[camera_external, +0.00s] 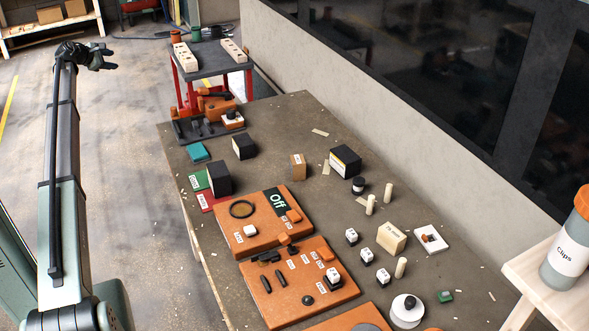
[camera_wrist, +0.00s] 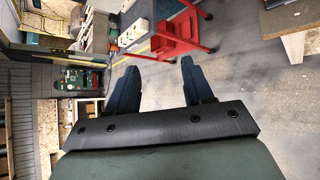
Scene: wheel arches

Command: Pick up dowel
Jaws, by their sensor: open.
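Several pale wooden pegs that look like dowels stand upright on the workbench in the external view. One dowel (camera_external: 388,192) is farther back, a second dowel (camera_external: 370,205) is just left of it, and a third dowel (camera_external: 400,268) is nearer the front right. My gripper (camera_external: 108,60) is raised at the upper left over the floor, far from the dowels. In the wrist view my gripper (camera_wrist: 158,80) shows its two dark fingers spread apart with nothing between them. No dowel shows in the wrist view.
The workbench (camera_external: 290,130) carries orange panels (camera_external: 265,232), black boxes, white-topped blocks and a wooden block (camera_external: 391,238) near the dowels. A wall (camera_external: 300,60) borders it on the right. A red cart (camera_wrist: 165,45) stands beyond the bench. The floor below my gripper is clear.

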